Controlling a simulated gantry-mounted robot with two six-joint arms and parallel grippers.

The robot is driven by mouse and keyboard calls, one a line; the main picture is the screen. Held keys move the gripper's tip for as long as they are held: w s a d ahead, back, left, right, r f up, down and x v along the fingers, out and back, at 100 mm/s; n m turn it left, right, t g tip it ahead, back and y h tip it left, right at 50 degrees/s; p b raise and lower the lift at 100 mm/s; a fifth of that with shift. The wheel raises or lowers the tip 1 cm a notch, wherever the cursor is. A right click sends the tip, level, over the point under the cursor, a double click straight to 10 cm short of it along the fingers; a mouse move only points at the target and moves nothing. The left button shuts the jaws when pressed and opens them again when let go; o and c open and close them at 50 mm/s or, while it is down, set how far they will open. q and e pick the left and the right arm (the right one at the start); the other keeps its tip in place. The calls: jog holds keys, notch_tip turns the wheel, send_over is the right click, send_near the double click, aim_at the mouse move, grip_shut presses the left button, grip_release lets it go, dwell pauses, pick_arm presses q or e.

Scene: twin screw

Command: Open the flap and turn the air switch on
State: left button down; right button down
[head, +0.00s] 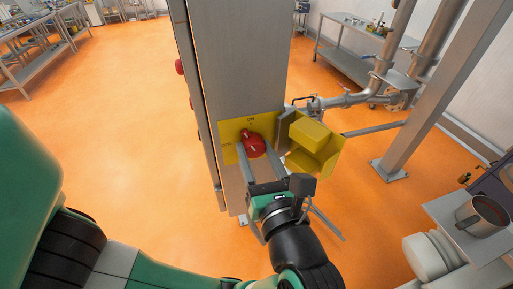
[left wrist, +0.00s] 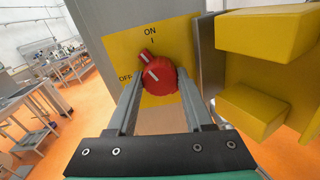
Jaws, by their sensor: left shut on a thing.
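The red switch knob (head: 254,144) sits on a yellow plate (head: 229,130) on the grey column. In the left wrist view the knob (left wrist: 157,81) has white marks, and its narrow end points up and left, between the OFF and ON labels. The yellow flap (head: 312,134) stands swung open to the right of the plate; it also shows in the left wrist view (left wrist: 265,38). My left gripper (head: 256,150) is shut on the knob, with one finger on each side. My right gripper is not in view.
The grey column (head: 235,60) rises behind the switch, with a red button (head: 180,67) on its left side. Pipes (head: 345,100) and a steel table (head: 350,62) stand beyond the flap. A shelf with a metal pot (head: 482,216) is at the right. Orange floor is clear at left.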

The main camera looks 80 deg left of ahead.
pick_arm(q)
jog(key=m+p, duration=0.2)
jog(key=m, duration=0.3)
dwell(0.5)
jog(key=shift+c, duration=1.4)
grip_release()
jog(key=d+b, duration=0.1)
jog(key=d, duration=1)
jog(key=shift+d, duration=0.3)
jog(key=shift+w, duration=0.1)
